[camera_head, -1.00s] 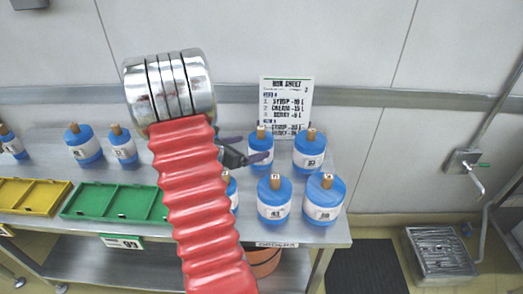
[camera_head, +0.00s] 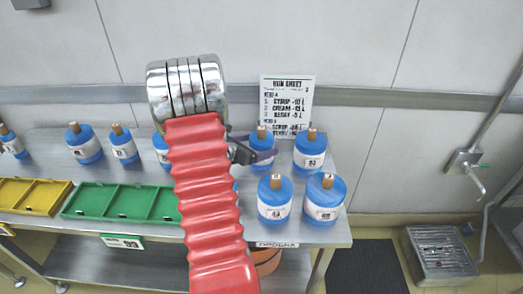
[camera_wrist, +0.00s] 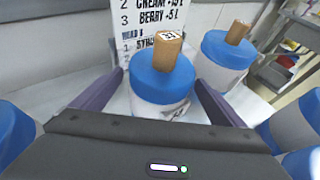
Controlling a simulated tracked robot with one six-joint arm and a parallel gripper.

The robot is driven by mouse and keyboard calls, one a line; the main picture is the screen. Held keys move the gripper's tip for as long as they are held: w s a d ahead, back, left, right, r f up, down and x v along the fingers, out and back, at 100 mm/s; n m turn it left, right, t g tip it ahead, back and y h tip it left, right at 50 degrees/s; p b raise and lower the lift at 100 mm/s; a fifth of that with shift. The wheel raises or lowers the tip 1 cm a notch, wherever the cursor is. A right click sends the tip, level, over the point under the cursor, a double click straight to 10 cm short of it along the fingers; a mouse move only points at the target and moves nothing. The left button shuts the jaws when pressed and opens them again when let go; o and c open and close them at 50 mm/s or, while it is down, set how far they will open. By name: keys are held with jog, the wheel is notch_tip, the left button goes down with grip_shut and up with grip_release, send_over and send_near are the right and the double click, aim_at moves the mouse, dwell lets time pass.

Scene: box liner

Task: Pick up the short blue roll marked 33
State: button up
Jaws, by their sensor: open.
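A blue-topped roll (camera_wrist: 160,88) with a white lower band and a brown core stands upright between my open fingers in the wrist view. A small tag on its core seems to read 33, but is not sharp. In the head view this looks like the back-left roll (camera_head: 261,141) of the right-hand group, partly hidden by my gripper (camera_head: 257,154). My gripper also shows in the wrist view (camera_wrist: 160,92), with one dark finger on each side of the roll. I cannot tell whether the fingers touch it.
Similar rolls stand close by: one back right (camera_head: 309,145), two in front (camera_head: 274,192) (camera_head: 325,190). More rolls (camera_head: 84,144) stand at the left. A green tray (camera_head: 115,202) and yellow tray (camera_head: 30,194) lie on the table. A printed sheet (camera_head: 287,95) stands behind the rolls.

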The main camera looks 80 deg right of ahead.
jog(key=shift+x, duration=1.15)
jog(key=c, duration=1.8)
